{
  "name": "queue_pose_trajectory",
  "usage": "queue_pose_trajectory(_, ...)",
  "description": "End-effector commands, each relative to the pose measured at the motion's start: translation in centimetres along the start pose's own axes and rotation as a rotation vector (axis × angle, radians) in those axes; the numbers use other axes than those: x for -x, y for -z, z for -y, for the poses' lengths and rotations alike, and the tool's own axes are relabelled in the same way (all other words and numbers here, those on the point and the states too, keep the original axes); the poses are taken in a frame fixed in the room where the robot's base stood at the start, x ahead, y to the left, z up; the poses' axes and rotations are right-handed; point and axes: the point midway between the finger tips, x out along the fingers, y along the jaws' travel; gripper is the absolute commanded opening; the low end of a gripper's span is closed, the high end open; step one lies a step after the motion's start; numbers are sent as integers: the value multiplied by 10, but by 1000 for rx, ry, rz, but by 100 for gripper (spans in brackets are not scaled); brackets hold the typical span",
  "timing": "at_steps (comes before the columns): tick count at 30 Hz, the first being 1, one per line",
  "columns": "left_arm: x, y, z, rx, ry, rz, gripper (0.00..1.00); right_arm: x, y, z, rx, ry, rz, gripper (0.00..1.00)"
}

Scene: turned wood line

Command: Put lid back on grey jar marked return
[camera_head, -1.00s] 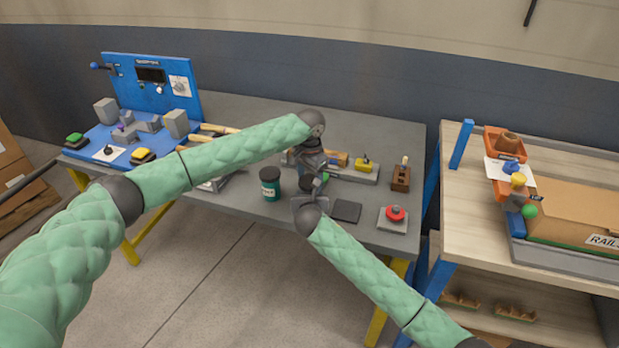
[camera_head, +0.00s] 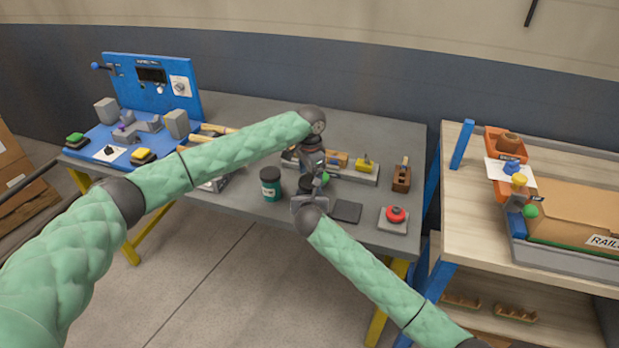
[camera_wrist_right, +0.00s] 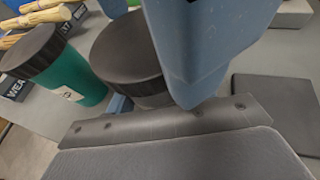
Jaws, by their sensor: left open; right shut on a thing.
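The grey jar (camera_wrist_right: 155,101) stands in my right gripper, with a round black lid (camera_wrist_right: 128,48) on its top in the right wrist view. The lid looks about level; its far edge is partly hidden, and no jar marking is readable. My right gripper (camera_head: 309,199) is shut on the jar, low on its near side. My left gripper (camera_head: 316,170) is open just above the lid, pointing down. Its blue-grey fingers (camera_wrist_right: 205,50) cover part of the lid's right side in the wrist view.
A green jar with a black lid (camera_head: 270,184) stands close on the left. A dark square pad (camera_head: 347,212) and a red button (camera_head: 396,214) lie to the right. Wooden-handled tools and blocks sit behind. A blue control station (camera_head: 150,88) is at the table's left.

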Motion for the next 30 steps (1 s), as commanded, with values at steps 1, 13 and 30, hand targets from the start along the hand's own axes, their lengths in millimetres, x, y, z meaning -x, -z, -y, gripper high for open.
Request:
queue_pose_trajectory(1,9,1,-1,-3,-1,-1,87,-2,1,3,0,4,-3,0)
queue_pose_trajectory(13,83,0,1,-2,2,-2,87,-2,2,3,0,5,-4,0)
queue_pose_trajectory(30,110,-1,2,0,1,0,87,-1,2,2,0,3,-3,0)
